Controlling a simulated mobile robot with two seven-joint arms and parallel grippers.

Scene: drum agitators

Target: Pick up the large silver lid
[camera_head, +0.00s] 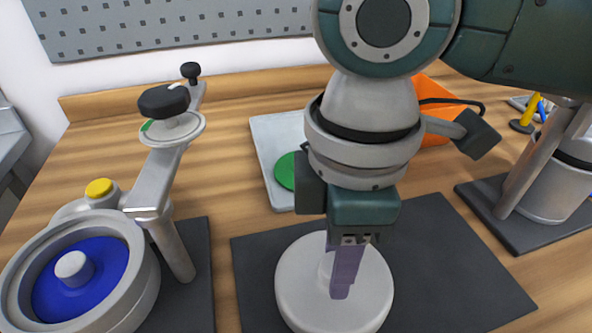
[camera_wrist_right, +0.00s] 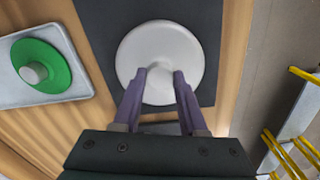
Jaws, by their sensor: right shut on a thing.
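The large silver lid (camera_head: 297,285) is a round, pale grey disc with a knob in its middle. It lies on or just above the dark mat in the head view, and the mat shows around it in the right wrist view, where the lid (camera_wrist_right: 139,49) is at the centre top. My right gripper (camera_head: 342,285) points down over the lid. In the right wrist view its purple fingers (camera_wrist_right: 160,76) are on either side of the knob and shut on it. Whether the lid's underside touches the mat cannot be told. My left gripper is not in view.
A silver agitator with a blue disc (camera_head: 105,265) stands at left. A pale tray (camera_head: 265,130) with a green disc (camera_head: 286,171) lies behind the mat (camera_head: 445,245). An orange object (camera_head: 432,132) is behind my arm. A metal container (camera_head: 550,190) stands at right on another dark mat.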

